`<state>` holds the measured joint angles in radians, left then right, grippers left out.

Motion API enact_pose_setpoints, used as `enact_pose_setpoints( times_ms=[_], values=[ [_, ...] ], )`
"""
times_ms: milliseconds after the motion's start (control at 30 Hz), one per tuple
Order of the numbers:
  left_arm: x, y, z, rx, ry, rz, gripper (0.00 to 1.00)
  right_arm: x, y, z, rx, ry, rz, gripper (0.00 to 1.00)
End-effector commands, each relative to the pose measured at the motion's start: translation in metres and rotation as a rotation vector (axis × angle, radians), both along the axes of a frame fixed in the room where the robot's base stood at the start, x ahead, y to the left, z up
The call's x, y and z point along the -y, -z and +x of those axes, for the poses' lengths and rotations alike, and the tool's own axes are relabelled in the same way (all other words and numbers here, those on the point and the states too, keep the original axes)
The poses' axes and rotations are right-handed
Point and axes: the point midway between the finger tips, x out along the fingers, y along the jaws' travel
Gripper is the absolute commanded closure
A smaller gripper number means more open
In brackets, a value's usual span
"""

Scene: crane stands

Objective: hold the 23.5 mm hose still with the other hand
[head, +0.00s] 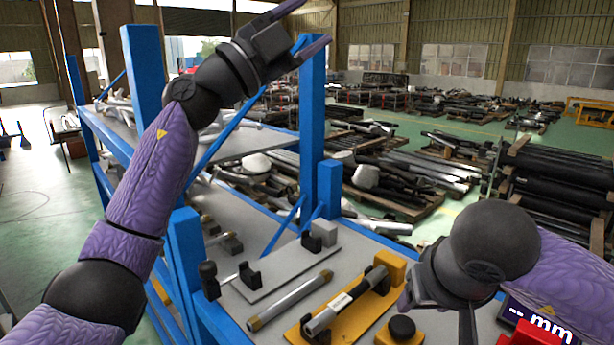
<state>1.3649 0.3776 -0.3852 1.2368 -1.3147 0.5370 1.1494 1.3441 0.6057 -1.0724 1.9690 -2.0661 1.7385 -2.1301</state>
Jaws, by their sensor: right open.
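A grey cylinder with a white label (342,301) lies in a yellow cradle (297,334) on the shelf. It may be the 23.5 mm hose, but the label is too small to read. A second grey tube with tan ends (291,301) lies loose to its left. My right gripper (436,312) points down, open and empty, just right of the cradle and apart from the labelled cylinder. My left gripper (306,27) is raised high beside a blue post, its fingers spread, with nothing between them.
A grey plate with black clamps (275,275) lies left of the tubes. A yellow block with a black knob (402,327) sits near my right gripper. A display reading "-- mm" (540,322) is at lower right. Blue posts (312,120) rise from the rack.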

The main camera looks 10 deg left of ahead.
Motion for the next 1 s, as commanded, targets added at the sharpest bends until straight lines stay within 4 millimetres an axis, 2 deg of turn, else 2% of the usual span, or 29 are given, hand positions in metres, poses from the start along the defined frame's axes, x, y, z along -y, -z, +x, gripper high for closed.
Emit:
enact_pose_setpoints(
  times_ms=[33, 67, 100, 167, 200, 267, 300, 400, 500, 633, 767, 1000],
  values=[
    [0.031, 0.022, -0.001, -0.067, 0.075, 0.131, 0.32, 0.0, 0.0, 0.0, 0.0, 0.0, 0.0, 0.41],
    [0.05, 0.039, -0.002, -0.12, 0.122, 0.222, 0.32, 0.0, 0.0, 0.0, 0.0, 0.0, 0.0, 0.41],
    [0.071, 0.064, -0.004, -0.196, 0.178, 0.345, 0.32, 0.0, 0.0, 0.0, 0.0, 0.0, 0.0, 0.41],
    [0.095, 0.108, -0.011, -0.329, 0.252, 0.541, 0.32, 0.0, 0.0, 0.0, 0.0, 0.0, 0.0, 0.41],
    [0.104, 0.139, -0.016, -0.432, 0.286, 0.676, 0.32, 0.0, 0.0, 0.0, 0.0, 0.0, 0.0, 0.41],
    [0.106, 0.185, -0.025, -0.6, 0.316, 0.88, 0.32, 0.0, 0.0, 0.0, 0.0, 0.0, 0.0, 0.41],
    [0.101, 0.213, -0.032, -0.715, 0.318, 1.01, 0.32, 0.0, 0.0, 0.0, 0.0, 0.0, 0.0, 0.41],
    [0.072, 0.264, -0.049, -0.991, 0.275, 1.28, 0.32, 0.0, 0.0, 0.0, 0.0, 0.0, 0.0, 0.41],
    [0.041, 0.289, -0.062, -1.201, 0.203, 1.456, 0.32, 0.0, 0.0, 0.0, 0.0, 0.0, 0.0, 0.41],
    [0.02, 0.302, -0.071, -1.331, 0.142, 1.557, 0.32, 0.0, 0.0, 0.0, 0.0, 0.0, 0.0, 0.41],
    [0.019, 0.323, -0.074, -1.351, 0.138, 1.571, 0.32, 0.0, 0.0, 0.0, 0.0, 0.0, 0.0, 0.41],
    [0.025, 0.376, -0.078, -1.349, 0.141, 1.569, 0.32, 0.0, 0.0, 0.0, 0.0, 0.0, 0.0, 0.41]
  ],
)
